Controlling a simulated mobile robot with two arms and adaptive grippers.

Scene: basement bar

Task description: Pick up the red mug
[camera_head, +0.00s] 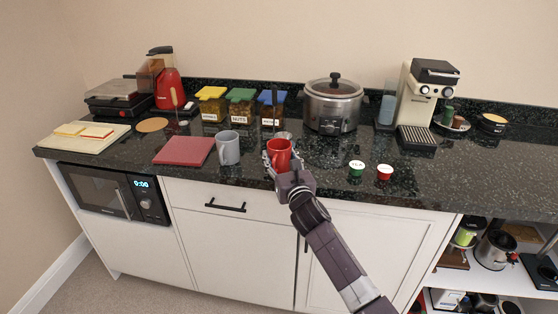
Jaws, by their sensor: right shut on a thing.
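The red mug (279,151) is upright at the front edge of the dark counter. My right gripper (279,166) comes up from the lower right and is shut on the red mug, covering its lower part. I cannot tell whether the mug's base touches the counter. My left gripper is not in view.
A grey mug (228,147) stands close on the left, beside a red board (184,150). Jars with coloured lids (241,95) and a slow cooker (333,104) stand behind. Two small lidded pots (357,168) (384,172) sit to the right. The counter (440,175) is clear at front right.

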